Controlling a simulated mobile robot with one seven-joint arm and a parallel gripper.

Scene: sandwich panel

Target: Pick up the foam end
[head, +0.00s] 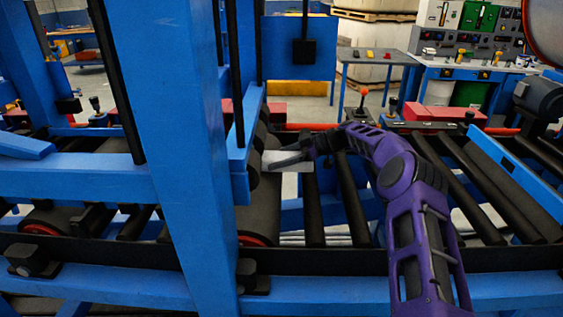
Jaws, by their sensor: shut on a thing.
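The foam end (275,156) is a small pale grey-white block beside the dark roller at the blue frame, left of my arm's tip. My gripper (292,160) reaches in from the right at the end of my purple arm and is shut on the foam end. The fingers are small and dark here. Part of the block is hidden by the fingers, and its left end meets the roller's edge in the picture; I cannot tell whether they touch.
A thick blue post (175,150) stands close in front on the left. Black conveyor rollers (350,198) lie under and beside my arm. A blue rail (520,175) runs at right. A grey table (378,57) and control benches stand behind.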

